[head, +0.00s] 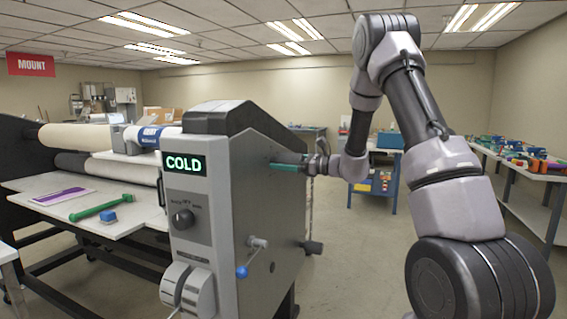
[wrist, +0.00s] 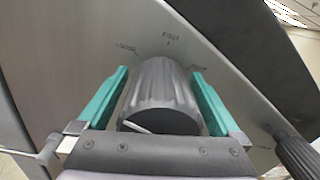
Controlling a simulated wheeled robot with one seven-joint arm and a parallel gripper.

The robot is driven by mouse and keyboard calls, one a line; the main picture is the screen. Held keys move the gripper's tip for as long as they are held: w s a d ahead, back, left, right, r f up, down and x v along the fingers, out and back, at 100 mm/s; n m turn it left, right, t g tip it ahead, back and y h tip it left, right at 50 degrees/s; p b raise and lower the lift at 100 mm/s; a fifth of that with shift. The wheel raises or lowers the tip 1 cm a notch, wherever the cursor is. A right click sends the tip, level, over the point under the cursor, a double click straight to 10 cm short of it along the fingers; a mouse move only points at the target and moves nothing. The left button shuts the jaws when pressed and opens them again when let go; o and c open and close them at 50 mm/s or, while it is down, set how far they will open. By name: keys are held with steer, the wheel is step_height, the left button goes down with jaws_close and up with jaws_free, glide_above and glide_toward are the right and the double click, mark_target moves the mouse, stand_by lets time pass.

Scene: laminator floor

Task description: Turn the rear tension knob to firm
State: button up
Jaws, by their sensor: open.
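The rear tension knob (wrist: 160,92) is a grey ribbed cylinder on the laminator's grey side panel in the wrist view. A white line marks its near face, toward the lower left. Small dark labels are printed on the panel around its far side, too blurred to read surely. My gripper (wrist: 160,74) is open, with one teal finger on each side of the knob and a narrow gap showing on both sides. In the head view my gripper (head: 284,167) is at the upper side of the laminator (head: 245,200), and the knob cannot be made out there.
A black handle (wrist: 297,152) stands out at the lower right of the wrist view. Below my gripper in the head view are a blue-ended lever (head: 242,271) and a black side knob (head: 313,247). A blue cart (head: 374,182) stands behind; the floor between is clear.

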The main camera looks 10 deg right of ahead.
steer(key=shift+c, duration=0.3)
steer(key=c, duration=1.3)
steer(key=shift+o, duration=0.2)
steer(key=shift+m, duration=0.3)
steer(key=m, duration=0.6)
steer(key=shift+m, duration=0.3)
steer(key=m, duration=0.6)
steer(key=shift+m, duration=0.4)
